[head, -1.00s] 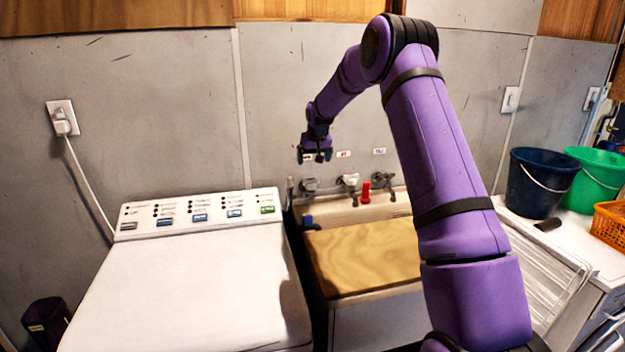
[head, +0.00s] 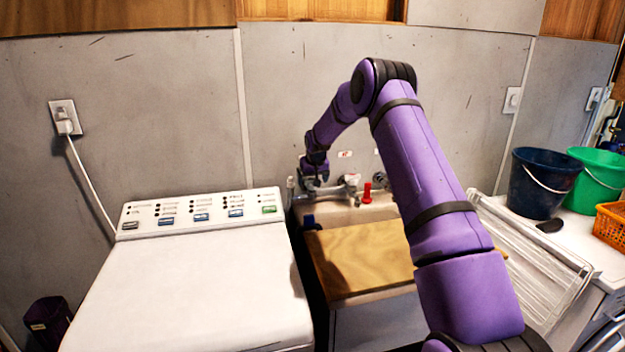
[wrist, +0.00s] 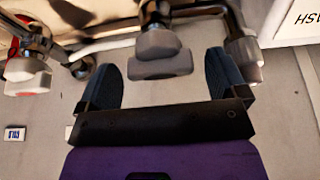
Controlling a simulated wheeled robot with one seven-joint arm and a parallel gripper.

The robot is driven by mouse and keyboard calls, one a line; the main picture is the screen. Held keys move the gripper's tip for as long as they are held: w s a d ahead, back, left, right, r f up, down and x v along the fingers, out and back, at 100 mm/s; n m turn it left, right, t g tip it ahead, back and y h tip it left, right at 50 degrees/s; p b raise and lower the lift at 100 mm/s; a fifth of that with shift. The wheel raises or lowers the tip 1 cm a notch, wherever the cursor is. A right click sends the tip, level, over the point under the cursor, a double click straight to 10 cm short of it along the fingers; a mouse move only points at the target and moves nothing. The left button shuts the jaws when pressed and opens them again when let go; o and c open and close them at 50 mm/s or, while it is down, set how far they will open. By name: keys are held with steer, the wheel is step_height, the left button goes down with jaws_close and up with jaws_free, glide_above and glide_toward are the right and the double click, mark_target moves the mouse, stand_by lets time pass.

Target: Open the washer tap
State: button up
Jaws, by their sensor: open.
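The leftmost wall tap, which I take for the washer tap, is mostly hidden by my gripper in the head view. In the wrist view its grey lobed handle (wrist: 160,55) lies between my two fingers. My gripper (head: 313,184) is open, with a finger on either side of the handle; it also shows in the wrist view (wrist: 165,78). Gaps show between handle and fingers. A white label with upside-down lettering, partly cut off and ending in "SH" (wrist: 298,20), is at the wrist view's upper right.
A red object (head: 367,193) stands by the sink (head: 343,214). A wooden board (head: 362,257) covers the sink's front. The white washing machine (head: 190,290) is at left; buckets (head: 540,183) are at right.

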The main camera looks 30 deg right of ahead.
steer(key=c, duration=0.9)
steer(key=shift+c, duration=0.2)
steer(key=shift+d+n, duration=0.1)
steer(key=shift+n, duration=0.3)
steer(key=n+y, duration=0.1)
steer(key=n, duration=0.1)
steer(key=shift+d+n+y, duration=0.1)
steer(key=shift+n+y, duration=0.2)
steer(key=shift+n, duration=0.1)
steer(key=n+y, duration=0.1)
steer(key=n, duration=0.1)
steer(key=n+y, duration=0.1)
steer(key=n, duration=0.2)
steer(key=shift+n, duration=0.3)
steer(key=n, duration=0.2)
steer(key=n+g+y, duration=0.1)
steer(key=n, duration=0.1)
steer(key=shift+w+g, duration=0.1)
steer(key=shift+g, duration=0.2)
steer(key=shift+n+g+y, duration=0.4)
steer(key=shift+n+g, duration=0.4)
steer(key=shift+n, duration=1.5)
